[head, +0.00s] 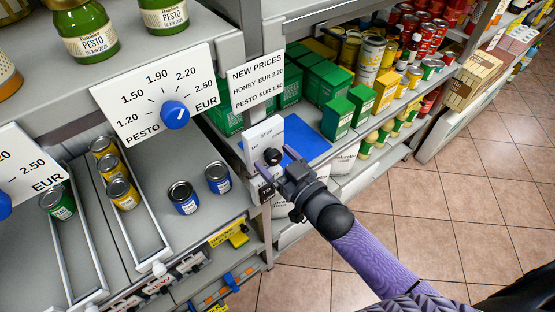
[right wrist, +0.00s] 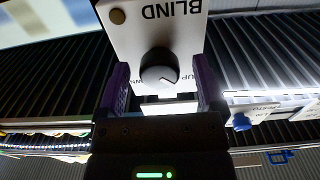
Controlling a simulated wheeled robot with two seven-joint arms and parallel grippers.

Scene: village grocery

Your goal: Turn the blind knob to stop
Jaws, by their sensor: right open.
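The blind knob (head: 273,156) is a small black knob on a white panel (head: 262,133) at the shelf end. In the right wrist view the round knob (right wrist: 160,67) has a white pointer mark directed toward its lower right. Its panel (right wrist: 185,30) appears upside down, with "BLIND" and partly hidden "UP" and "DOWN" labels; no stop label is readable. My right gripper (head: 277,163) is open in front of the panel. In the wrist view its purple fingers (right wrist: 162,88) stand on either side of the knob, with gaps visible. My left gripper is not in view.
Cans (head: 183,197) stand on the left shelf. Green boxes (head: 337,118) are close right. Tiled floor (head: 440,205) is clear at right.

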